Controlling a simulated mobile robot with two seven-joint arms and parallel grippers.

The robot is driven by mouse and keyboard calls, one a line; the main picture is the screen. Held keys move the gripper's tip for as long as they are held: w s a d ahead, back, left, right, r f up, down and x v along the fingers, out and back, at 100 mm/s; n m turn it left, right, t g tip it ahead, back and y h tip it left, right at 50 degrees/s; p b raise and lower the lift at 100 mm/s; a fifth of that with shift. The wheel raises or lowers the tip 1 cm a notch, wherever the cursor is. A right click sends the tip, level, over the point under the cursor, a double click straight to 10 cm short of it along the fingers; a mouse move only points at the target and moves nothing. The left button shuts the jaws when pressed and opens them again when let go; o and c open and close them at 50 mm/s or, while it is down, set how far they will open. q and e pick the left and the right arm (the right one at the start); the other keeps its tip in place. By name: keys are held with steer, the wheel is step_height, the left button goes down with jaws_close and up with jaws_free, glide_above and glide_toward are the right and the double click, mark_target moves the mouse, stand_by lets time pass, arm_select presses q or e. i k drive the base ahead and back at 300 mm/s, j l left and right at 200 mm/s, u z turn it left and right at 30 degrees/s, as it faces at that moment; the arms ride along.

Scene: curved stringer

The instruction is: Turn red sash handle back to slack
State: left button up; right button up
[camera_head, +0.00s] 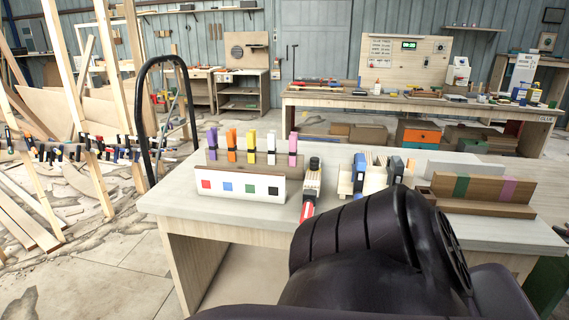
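A clamp-like tool (312,180) with a dark head and a pale body lies on the near workbench (240,213). Its red handle (307,211) points toward the bench's front edge. Whether the handle is tight or slack cannot be told. A dark arm link of mine fills the lower right and covers part of the bench to the right of the red handle. Neither of my grippers shows, so their distance from the handle cannot be seen.
Behind a white panel (230,187) with coloured squares stand several coloured clamps (252,143). Blue-ended tools (359,176) and wooden blocks (470,188) lie to the right. A black curved tube (143,110) rises at the bench's left. The bench's front left is clear.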

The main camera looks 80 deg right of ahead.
mark_target(307, 212)
steer(key=k+z, duration=0.15)
steer(key=z, duration=0.2)
steer(key=k+z, duration=0.1)
steer(key=z, duration=1.75)
